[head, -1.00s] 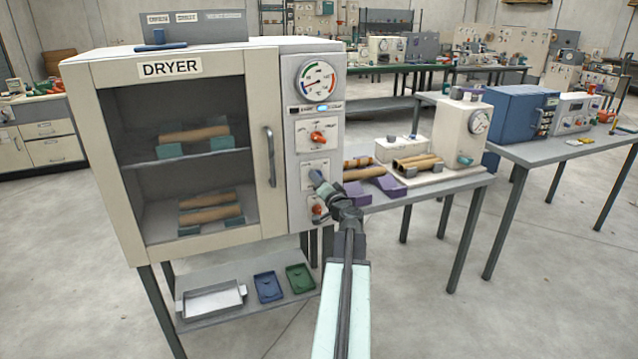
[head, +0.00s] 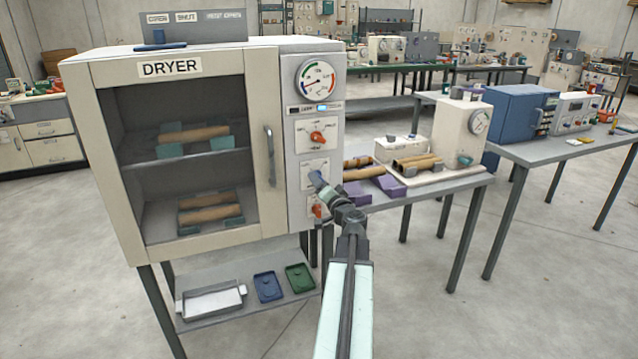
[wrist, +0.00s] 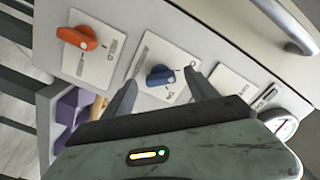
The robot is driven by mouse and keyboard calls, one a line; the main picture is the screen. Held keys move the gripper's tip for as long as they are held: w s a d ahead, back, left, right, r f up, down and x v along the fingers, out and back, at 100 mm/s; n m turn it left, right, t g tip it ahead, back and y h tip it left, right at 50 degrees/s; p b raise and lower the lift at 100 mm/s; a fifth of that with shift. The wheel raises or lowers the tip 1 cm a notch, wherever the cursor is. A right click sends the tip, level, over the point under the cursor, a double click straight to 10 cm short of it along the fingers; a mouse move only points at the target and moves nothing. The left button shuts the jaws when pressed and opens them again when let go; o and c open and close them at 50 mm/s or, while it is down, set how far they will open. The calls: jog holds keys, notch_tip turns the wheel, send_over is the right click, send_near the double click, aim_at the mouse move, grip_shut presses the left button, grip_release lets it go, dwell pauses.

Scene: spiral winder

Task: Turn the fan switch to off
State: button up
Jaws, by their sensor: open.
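The dryer (head: 183,68) has a control panel on its right side. In the wrist view a blue knob (wrist: 160,75) sits on a white plate, with small lettering too partial to read fully. I take it as the fan switch, though no fan label is readable. My gripper (wrist: 162,80) is open, with one finger on each side of the blue knob; I cannot tell whether they touch it. In the head view my gripper (head: 325,188) is at the panel's middle plate (head: 313,167) and covers part of it.
An orange knob (head: 318,137) is above the middle plate, and another orange knob (head: 317,211) is below it. A gauge (head: 316,79) tops the panel. The dryer door handle (head: 270,156) is to the left. A table (head: 450,184) with rolls and purple cradles stands at the right.

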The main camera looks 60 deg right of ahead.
jog(key=v, duration=0.5)
jog(key=shift+s+a, duration=0.15)
jog(key=shift+s, duration=0.1)
jog(key=w+a+f+n+y, duration=0.3)
jog(key=w+a+y, duration=0.1)
jog(key=w+a, duration=0.5)
jog(key=w+a+f+n+y, duration=0.3)
jog(key=w+a+n+y, duration=0.15)
jog(key=w+a, duration=0.45)
jog(key=w+a+f+n+g+y, duration=0.2)
jog(key=w+a+f+y, duration=0.15)
jog(key=a, duration=0.65)
jog(key=w+a+f+n+g+y, duration=0.2)
jog(key=a+f, duration=0.2)
jog(key=a, duration=0.7)
jog(key=s+a+f+n+g+h, duration=0.1)
jog(key=s+a+f+n+g, duration=0.2)
jog(key=a, duration=0.6)
jog(key=s+a+f+n+g+h, duration=0.1)
jog(key=s+a+f+g, duration=0.3)
jog(key=a, duration=0.4)
jog(key=s+a+f+n+g+h, duration=0.2)
jog(key=s+a+f+g, duration=0.15)
jog(key=a, duration=0.55)
notch_tip(320, 180, up, 13)
jog(key=w+p, duration=0.1)
jog(key=p, duration=1.2)
jog(key=shift+d+y, duration=0.3)
jog(key=shift+d, duration=0.1)
